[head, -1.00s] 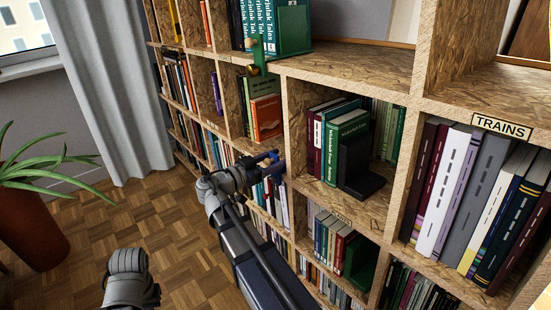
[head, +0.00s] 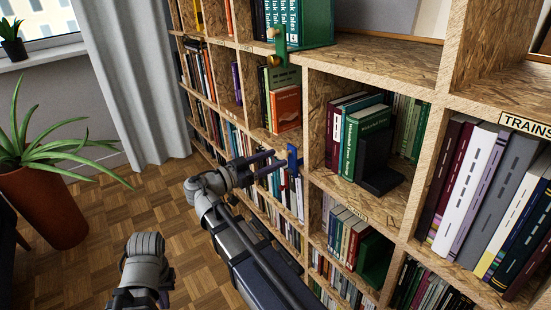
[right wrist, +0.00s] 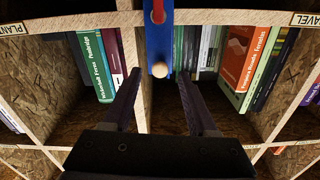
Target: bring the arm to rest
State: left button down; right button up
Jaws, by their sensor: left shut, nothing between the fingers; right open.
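My right gripper (head: 264,164) reaches toward the bookshelf in the head view. It is open and empty, its two dark fingers apart. In the right wrist view its fingers (right wrist: 157,95) point at a shelf compartment with nothing between them. A blue upright piece with a wooden peg (right wrist: 160,40) stands just beyond and above the fingertips. The same blue piece (head: 293,160) shows at the shelf edge in the head view, apart from the fingers. My left gripper (head: 146,265) is at the lower left, shut and empty, away from the shelf; its fingertips are hard to make out.
The wooden bookshelf (head: 390,68) fills the right side, with books in its compartments. A green bracket (head: 281,45) sits on its edge above the blue piece. A potted plant (head: 48,205) stands at the left. The parquet floor (head: 185,240) between is clear.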

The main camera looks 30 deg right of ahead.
dwell(0.3)
jog(key=s+a+f+n+y, duration=0.4)
jog(key=a+f+n+y, duration=0.5)
jog(key=f, duration=0.4)
jog(key=s+a+f+n+g+y, duration=0.1)
jog(key=s+a+f+n+y, duration=0.4)
jog(key=a, duration=0.4)
jog(key=s+a+f+n+y, duration=0.2)
jog(key=s+a+f+n, duration=0.2)
jog(key=a+n, duration=0.35)
notch_tip(320, 180, up, 32)
jog(key=a+p, duration=0.1)
jog(key=p, duration=3.1)
jog(key=shift+y, duration=0.4)
jog(key=shift+s+a+r+m, duration=0.1)
jog(key=shift+m, duration=0.15)
